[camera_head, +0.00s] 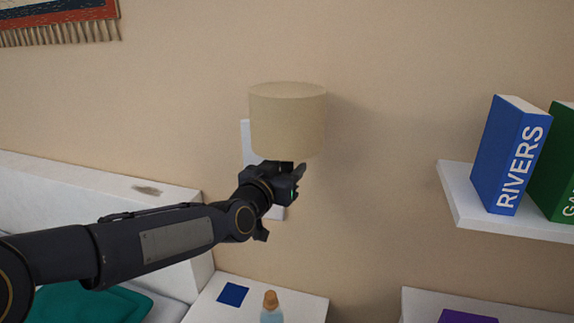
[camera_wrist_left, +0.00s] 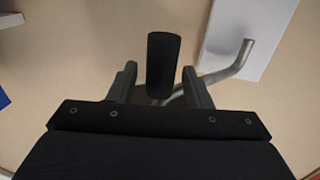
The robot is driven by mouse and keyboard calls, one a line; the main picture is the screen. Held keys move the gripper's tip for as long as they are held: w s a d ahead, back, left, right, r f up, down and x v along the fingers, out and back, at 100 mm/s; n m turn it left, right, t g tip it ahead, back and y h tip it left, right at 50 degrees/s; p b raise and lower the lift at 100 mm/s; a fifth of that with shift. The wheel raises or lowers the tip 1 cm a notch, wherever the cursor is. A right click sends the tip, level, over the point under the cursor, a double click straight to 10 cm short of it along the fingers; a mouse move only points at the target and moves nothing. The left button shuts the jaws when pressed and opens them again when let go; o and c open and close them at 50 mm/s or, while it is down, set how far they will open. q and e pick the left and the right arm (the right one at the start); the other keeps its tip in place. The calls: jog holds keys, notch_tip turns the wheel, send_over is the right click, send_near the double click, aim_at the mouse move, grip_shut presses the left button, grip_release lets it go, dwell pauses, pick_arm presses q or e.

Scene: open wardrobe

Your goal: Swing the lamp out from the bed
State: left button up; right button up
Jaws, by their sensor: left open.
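The wall lamp has a beige drum shade (camera_head: 288,122) in the middle of the head view. Its white wall plate (camera_head: 246,140) shows partly behind the shade and my arm. My left gripper (camera_head: 297,172) is just below the shade, in front of the wall. In the left wrist view, its two fingers (camera_wrist_left: 160,72) stand apart, one on each side of a dark upright cylinder (camera_wrist_left: 163,62). A bent metal lamp arm (camera_wrist_left: 236,66) runs from the white plate (camera_wrist_left: 255,25) to behind the fingers. Contact cannot be told. My right gripper is not in view.
A white shelf (camera_head: 463,205) at the right holds a blue book (camera_head: 508,155) and a green book (camera_head: 560,165). A bottle with a cork (camera_head: 270,308) stands on a white surface (camera_head: 300,304) below the lamp. The bed's white headboard (camera_head: 90,184) is at the left.

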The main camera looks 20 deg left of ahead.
pick_arm(q)
jog(key=shift+w, duration=0.25)
jog(key=shift+c, duration=0.4)
grip_shut()
